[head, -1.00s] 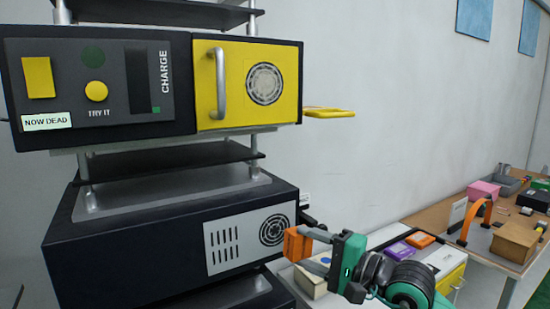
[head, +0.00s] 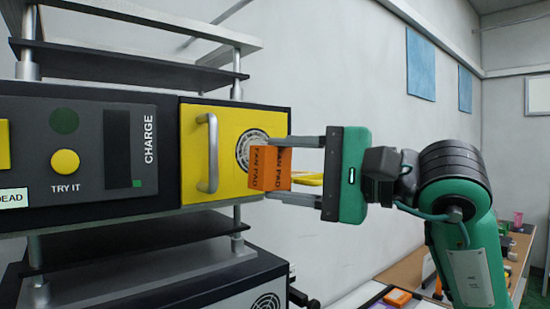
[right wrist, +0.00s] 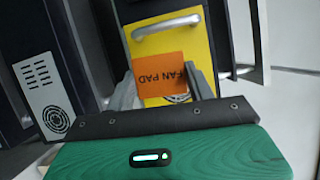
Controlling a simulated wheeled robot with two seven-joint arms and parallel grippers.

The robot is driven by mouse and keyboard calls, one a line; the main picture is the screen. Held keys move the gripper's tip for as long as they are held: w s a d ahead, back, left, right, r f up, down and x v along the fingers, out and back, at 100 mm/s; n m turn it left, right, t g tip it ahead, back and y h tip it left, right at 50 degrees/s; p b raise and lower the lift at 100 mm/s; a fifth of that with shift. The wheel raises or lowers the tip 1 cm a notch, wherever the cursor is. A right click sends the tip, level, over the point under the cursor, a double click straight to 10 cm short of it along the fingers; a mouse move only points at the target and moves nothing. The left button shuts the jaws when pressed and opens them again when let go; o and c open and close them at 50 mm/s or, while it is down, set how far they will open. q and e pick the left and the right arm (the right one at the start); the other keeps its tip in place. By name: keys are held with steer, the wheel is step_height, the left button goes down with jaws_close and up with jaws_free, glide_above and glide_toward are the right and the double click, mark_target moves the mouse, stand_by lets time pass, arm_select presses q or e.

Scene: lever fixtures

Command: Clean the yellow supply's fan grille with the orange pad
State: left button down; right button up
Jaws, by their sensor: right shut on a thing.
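The yellow supply (head: 190,130) has a vertical silver handle (head: 207,152) and a round fan grille (head: 247,146) on its front. My right gripper (head: 292,170) is shut on the orange pad (head: 268,168), which reads "FAN PAD". The pad is in front of the supply's right part and covers the grille's lower right in the head view. I cannot tell whether it touches the grille. In the right wrist view the pad (right wrist: 160,76) lies between the fingers before the yellow front (right wrist: 187,40), and the grille is mostly hidden. My left gripper is not in view.
A dark panel (head: 82,150) with a yellow button and "CHARGE" label adjoins the supply on the left. Below is a black unit with another round grille (head: 266,302). A yellow loop (head: 309,179) sticks out behind the pad. A wooden table (head: 408,272) stands at the right.

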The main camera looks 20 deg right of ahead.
steer(key=shift+s+r, duration=0.5)
steer(key=shift+r, duration=0.3)
steer(key=shift+w+a, duration=0.15)
steer(key=shift+w, duration=0.4)
steer(key=shift+w+a+p, duration=0.25)
steer(key=shift+w, duration=0.45)
steer(key=shift+w+a+p, duration=0.3)
steer(key=shift+w, duration=0.4)
steer(key=shift+w+a+p, duration=0.25)
steer(key=shift+w, duration=0.55)
steer(key=shift+w+a, duration=0.35)
steer(key=shift+w, duration=0.5)
